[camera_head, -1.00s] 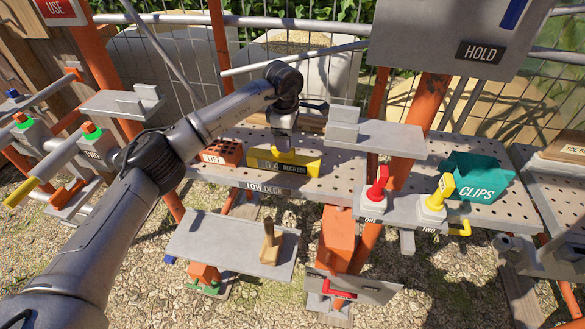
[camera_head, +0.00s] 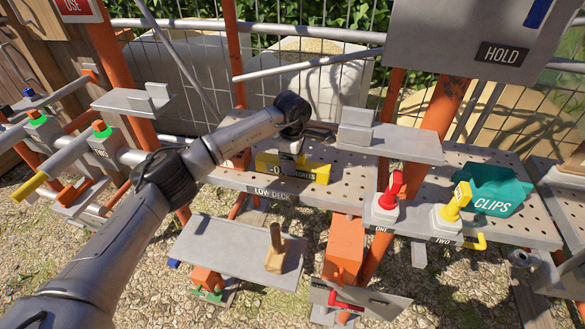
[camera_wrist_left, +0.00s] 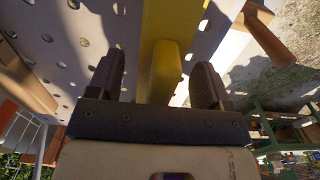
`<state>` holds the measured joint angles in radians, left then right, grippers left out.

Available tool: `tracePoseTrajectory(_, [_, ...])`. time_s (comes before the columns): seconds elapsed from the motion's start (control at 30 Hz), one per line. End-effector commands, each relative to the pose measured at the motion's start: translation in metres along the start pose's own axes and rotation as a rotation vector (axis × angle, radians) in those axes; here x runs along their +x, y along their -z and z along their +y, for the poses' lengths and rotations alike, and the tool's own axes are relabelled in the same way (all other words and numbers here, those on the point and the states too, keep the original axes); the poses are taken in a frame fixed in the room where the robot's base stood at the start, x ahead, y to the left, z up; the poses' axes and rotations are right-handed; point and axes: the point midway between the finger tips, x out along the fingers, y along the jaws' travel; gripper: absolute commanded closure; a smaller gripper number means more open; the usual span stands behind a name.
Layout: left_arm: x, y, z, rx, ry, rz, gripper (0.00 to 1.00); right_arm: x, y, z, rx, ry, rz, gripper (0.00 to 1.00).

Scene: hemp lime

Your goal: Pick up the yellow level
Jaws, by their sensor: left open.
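The yellow level (camera_head: 318,172) lies on the perforated deck marked LOW DECK (camera_head: 225,178), with a dark display label on its front. My left gripper (camera_head: 289,163) is over the middle of the level and hides part of its label in the head view. In the left wrist view my left gripper (camera_wrist_left: 157,80) is open, with its two dark fingers either side of the level's raised yellow grip (camera_wrist_left: 164,72). Gaps show between the grip and both fingers. The level's yellow body (camera_wrist_left: 172,18) runs on above the grip in that view. My right gripper is not in view.
A grey raised shelf (camera_head: 408,143) stands close right of the level. Further right are a red-handled block (camera_head: 387,200), a yellow-handled block (camera_head: 452,205) and a teal CLIPS bin (camera_head: 492,190). A lower grey plate (camera_head: 220,245) holds a wooden peg (camera_head: 275,250).

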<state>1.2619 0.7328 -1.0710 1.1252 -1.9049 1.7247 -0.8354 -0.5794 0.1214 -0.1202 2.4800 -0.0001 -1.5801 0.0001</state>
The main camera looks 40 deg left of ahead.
Motion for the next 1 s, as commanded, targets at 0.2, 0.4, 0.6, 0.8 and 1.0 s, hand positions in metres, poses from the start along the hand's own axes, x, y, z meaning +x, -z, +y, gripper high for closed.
tracePoseTrajectory(0.2, [-0.0007,-0.0002,0.0000,0.000,0.000,0.000,0.38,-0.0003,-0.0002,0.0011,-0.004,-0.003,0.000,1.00])
tracePoseTrajectory(0.4, [-0.0007,-0.0002,0.0000,0.000,0.000,0.000,0.57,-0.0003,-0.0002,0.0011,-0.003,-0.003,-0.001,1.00])
tracePoseTrajectory(0.6, [-0.0007,-0.0002,-0.0001,0.000,0.000,0.000,0.77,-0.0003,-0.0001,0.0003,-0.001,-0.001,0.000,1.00])
tracePoseTrajectory(0.8, [-0.0015,-0.0003,0.0001,0.000,-0.001,-0.001,0.96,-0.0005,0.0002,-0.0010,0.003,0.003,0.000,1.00])
tracePoseTrajectory(1.0, [-0.0035,-0.0003,0.0002,0.000,-0.001,-0.001,0.96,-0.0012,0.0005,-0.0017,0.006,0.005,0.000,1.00])
